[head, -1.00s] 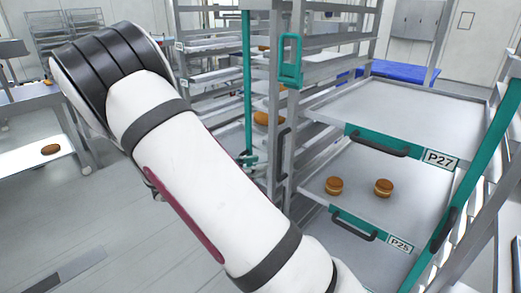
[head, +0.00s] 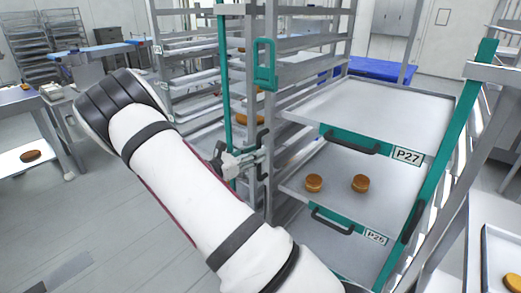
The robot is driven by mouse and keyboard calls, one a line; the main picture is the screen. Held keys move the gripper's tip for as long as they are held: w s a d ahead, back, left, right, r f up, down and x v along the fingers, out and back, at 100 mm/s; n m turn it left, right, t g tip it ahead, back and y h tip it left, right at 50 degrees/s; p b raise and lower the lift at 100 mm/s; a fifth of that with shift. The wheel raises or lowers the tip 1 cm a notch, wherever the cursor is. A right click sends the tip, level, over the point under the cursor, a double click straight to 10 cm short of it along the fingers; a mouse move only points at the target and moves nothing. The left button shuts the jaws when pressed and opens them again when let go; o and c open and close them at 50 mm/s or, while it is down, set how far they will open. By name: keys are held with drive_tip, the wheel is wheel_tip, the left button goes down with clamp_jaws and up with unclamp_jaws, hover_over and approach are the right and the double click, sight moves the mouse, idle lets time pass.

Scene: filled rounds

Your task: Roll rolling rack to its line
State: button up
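The rolling rack (head: 269,110) stands close at the centre right of the head view. It has grey posts, green uprights and a green bracket near the top. It carries a tray labelled P27 (head: 375,105) and lower trays, one with two filled rounds (head: 314,183). My gripper (head: 252,163) shows beyond my white forearm, at the rack's near left post beside a dark upright handle. My arm hides part of it, and I cannot tell whether its fingers are closed on the handle. A dark grey floor marking (head: 52,278) lies at the lower left; I cannot tell if it is the rack's line.
Another rack with trays (head: 185,75) stands behind on the left. A table with a tray and a round (head: 30,156) is at the far left. A tray with a round (head: 512,282) is at the lower right. Open grey floor (head: 110,220) lies on the left.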

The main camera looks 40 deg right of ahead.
drive_tip(key=shift+d, duration=1.1)
clamp_jaws()
drive_tip(key=shift+a, duration=0.15)
